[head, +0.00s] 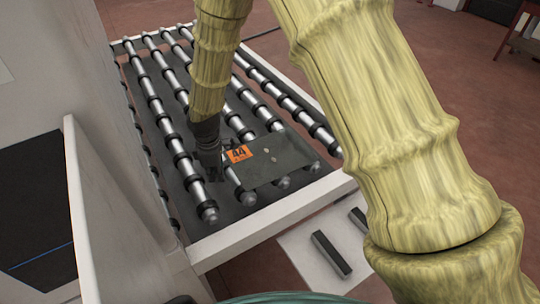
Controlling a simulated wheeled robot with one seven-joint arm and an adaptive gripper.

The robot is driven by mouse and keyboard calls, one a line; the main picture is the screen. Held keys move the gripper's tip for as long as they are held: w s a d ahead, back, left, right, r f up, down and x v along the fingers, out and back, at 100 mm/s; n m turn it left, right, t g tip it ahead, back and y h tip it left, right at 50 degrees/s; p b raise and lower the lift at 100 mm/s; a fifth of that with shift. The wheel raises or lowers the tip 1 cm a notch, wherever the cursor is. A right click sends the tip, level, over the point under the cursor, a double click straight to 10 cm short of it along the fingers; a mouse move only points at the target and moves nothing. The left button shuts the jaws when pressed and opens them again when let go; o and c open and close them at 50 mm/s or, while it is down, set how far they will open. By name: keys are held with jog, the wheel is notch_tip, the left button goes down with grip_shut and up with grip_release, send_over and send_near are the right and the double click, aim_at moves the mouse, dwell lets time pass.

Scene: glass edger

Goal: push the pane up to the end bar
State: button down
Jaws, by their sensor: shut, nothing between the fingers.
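The pane (278,163) is a dark, see-through sheet with an orange label (239,154) marked 44 at its left. It lies on the rollers (247,196) at the near right end of the conveyor. My gripper (216,176) points down at the pane's left edge, close to the label. Its fingers are dark, small and shut with nothing between them. I cannot tell whether they touch the pane. A white bar (270,219) runs across the near end of the conveyor. The pane's near edge is close to it, but any gap is hard to judge.
A grey machine wall (60,70) and an upright white panel (95,215) stand left of the conveyor. My arm covers the right side. Two dark blocks (331,254) lie on a pale surface below the near bar. Rollers are bare toward the far end.

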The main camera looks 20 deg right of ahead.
notch_tip(320, 180, up, 8)
jog(key=p, duration=0.5)
dwell(0.5)
jog(key=shift+f, duration=0.15)
dwell(0.3)
